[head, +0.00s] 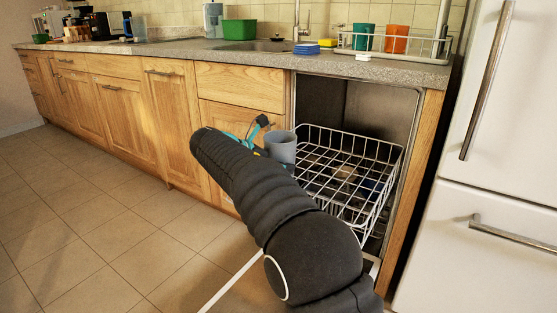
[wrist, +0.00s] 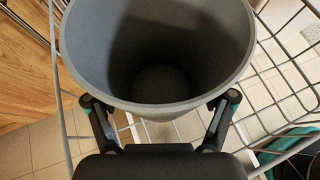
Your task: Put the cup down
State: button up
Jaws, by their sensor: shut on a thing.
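The grey cup (head: 281,147) is upright and empty inside, its open mouth facing the camera in the wrist view (wrist: 160,84). My gripper (wrist: 160,112) is shut on it, with one finger on each side of its wall. In the head view my gripper (head: 257,140) is mostly hidden behind my dark arm. The cup is at the left side of the white wire dishwasher rack (head: 350,198). In the wrist view, rack wires (wrist: 285,75) show on both sides of the cup. I cannot tell whether the cup touches the rack.
The dishwasher opening is below the counter (head: 180,50), between wooden cabinets (head: 120,110) and a white fridge (head: 490,150). On the counter are a green tub (head: 239,29), a blue sponge (head: 306,48), and a teal cup (head: 363,37) and orange cup (head: 396,39) in a drying rack.

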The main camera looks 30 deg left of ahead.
jog(key=shift+f, duration=0.2)
jog(key=o, duration=1)
jog(key=shift+r, duration=0.3)
jog(key=p+v, duration=0.2)
jog(key=v, duration=1)
jog(key=shift+r, duration=0.3)
